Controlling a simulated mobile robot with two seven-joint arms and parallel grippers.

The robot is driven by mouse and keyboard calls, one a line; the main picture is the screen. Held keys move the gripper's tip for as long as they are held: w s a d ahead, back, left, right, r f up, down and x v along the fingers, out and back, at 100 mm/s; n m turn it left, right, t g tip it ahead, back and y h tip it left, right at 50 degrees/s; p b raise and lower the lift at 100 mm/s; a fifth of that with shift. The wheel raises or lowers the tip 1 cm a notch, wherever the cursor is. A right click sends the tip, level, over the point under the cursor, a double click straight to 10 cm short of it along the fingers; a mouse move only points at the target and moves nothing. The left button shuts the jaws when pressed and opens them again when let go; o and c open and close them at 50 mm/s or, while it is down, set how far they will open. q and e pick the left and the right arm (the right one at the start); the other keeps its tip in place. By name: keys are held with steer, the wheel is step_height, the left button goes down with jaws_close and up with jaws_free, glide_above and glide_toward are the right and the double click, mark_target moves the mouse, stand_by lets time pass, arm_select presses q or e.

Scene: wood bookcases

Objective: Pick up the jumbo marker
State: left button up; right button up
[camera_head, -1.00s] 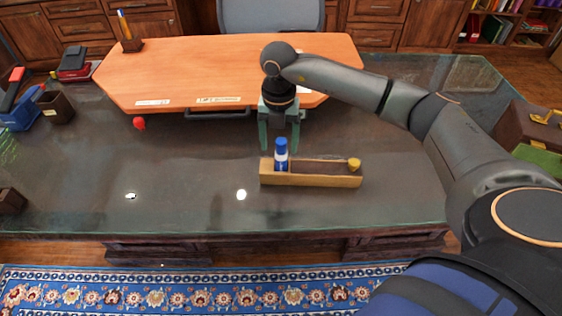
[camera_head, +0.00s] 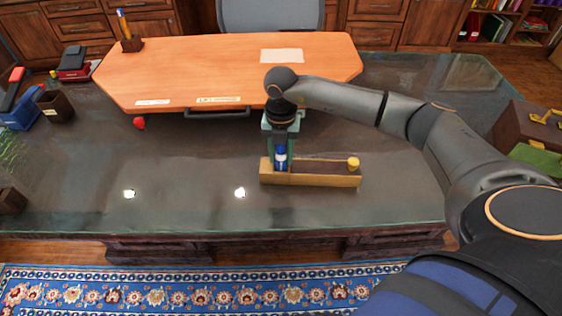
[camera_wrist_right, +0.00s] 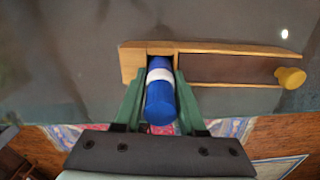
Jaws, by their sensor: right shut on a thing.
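The jumbo marker (camera_head: 281,158) is blue with a white band and stands upright in the left compartment of a small wooden holder (camera_head: 320,180) on the desk. My right gripper (camera_head: 281,146) is over the holder's left end, pointing down, with its fingers on the marker. In the right wrist view the green fingers (camera_wrist_right: 160,95) lie on both sides of the marker (camera_wrist_right: 161,100), shut on it. The marker's lower end is hidden inside the holder (camera_wrist_right: 220,62). My left gripper is not in view.
The holder has a yellow knob (camera_head: 353,163) at its right end. An orange board (camera_head: 225,70) lies behind on the dark glass-topped desk (camera_head: 120,170). A brown case (camera_head: 528,125) stands at the right. The desk left of the holder is mostly clear.

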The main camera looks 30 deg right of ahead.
jaws_close()
